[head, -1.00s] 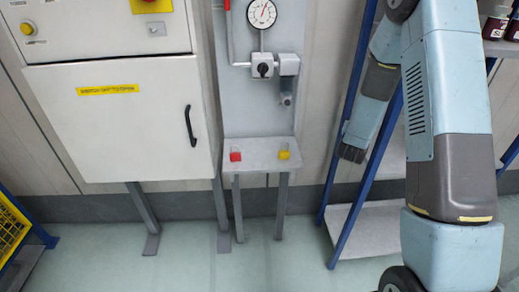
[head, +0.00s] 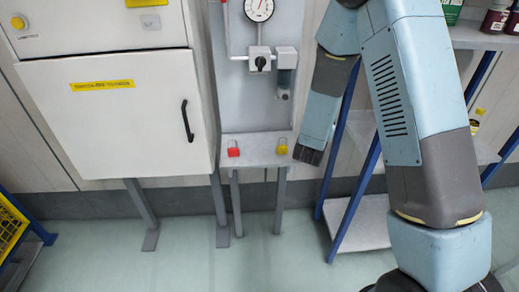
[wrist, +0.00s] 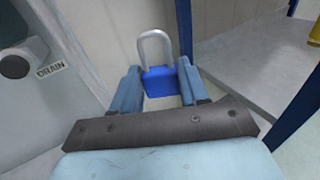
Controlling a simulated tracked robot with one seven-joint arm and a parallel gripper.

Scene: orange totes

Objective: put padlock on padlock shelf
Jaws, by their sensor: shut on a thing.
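A blue padlock (wrist: 160,84) with a silver shackle shows in the wrist view. My gripper (wrist: 158,76) is shut on its body, one finger on each side, with the shackle pointing up and away. The held padlock is not visible there. I cannot tell whether my gripper touches the shelf.
A grey panel with a gauge (head: 259,9) and a valve (head: 260,59) rises behind the shelf. A white cabinet (head: 120,115) stands to the left. A blue-framed rack (head: 352,195) stands to the right, close to my arm. The floor in front is clear.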

